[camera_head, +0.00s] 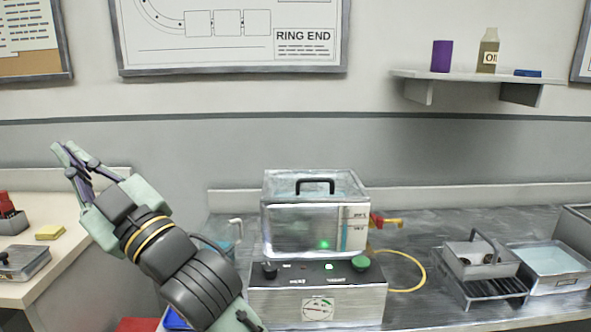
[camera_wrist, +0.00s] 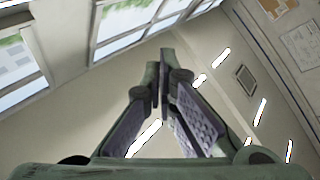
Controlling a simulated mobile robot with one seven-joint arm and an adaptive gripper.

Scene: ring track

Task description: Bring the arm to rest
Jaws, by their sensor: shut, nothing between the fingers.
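My gripper (camera_head: 66,151) is raised at the left in the head view, in front of the grey wall and above the left bench. Its fingers point up and to the left, apart from every object. In the wrist view my gripper (camera_wrist: 162,60) has its fingertips together, with nothing between them.
A metal box with a clear tank (camera_head: 315,215) and a lit green lamp stands on the right bench. A yellow sponge (camera_head: 49,232) lies on the left bench.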

